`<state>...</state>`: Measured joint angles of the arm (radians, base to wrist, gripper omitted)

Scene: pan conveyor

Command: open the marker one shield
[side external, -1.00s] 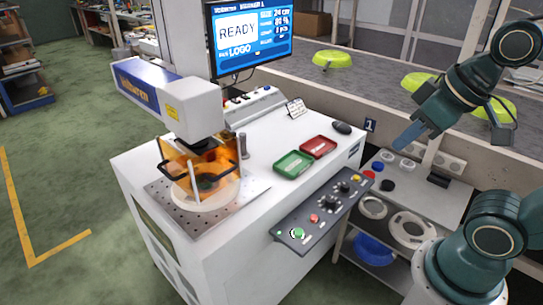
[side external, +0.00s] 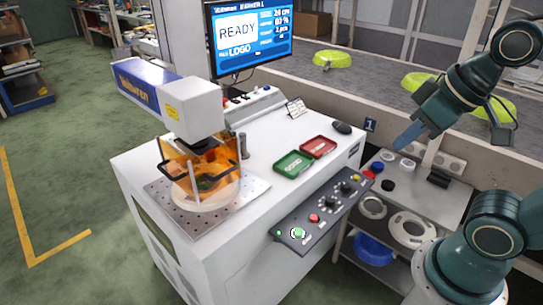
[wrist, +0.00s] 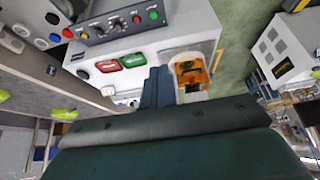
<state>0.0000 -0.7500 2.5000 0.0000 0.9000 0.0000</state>
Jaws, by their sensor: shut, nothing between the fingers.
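The marker one shield (side external: 227,183) is a see-through orange cover with a black bar handle, under the white and blue marking head (side external: 185,103). It looks lowered around a pale round plate (side external: 190,203); a dark thing inside shows only dimly through the orange. In the wrist view the shield (wrist: 190,68) is just right of my fingers. My gripper (side external: 397,147) is shut and empty, above the right-hand shelf and well away from the shield. Its blue-grey fingers also show in the wrist view (wrist: 158,72).
A monitor (side external: 252,37) reads READY. A green tray (side external: 293,164) and a red tray (side external: 318,147) lie on the white bench. A control panel (side external: 325,207) with buttons and knobs runs along its front edge. Green pans (side external: 333,60) sit on the conveyor behind.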

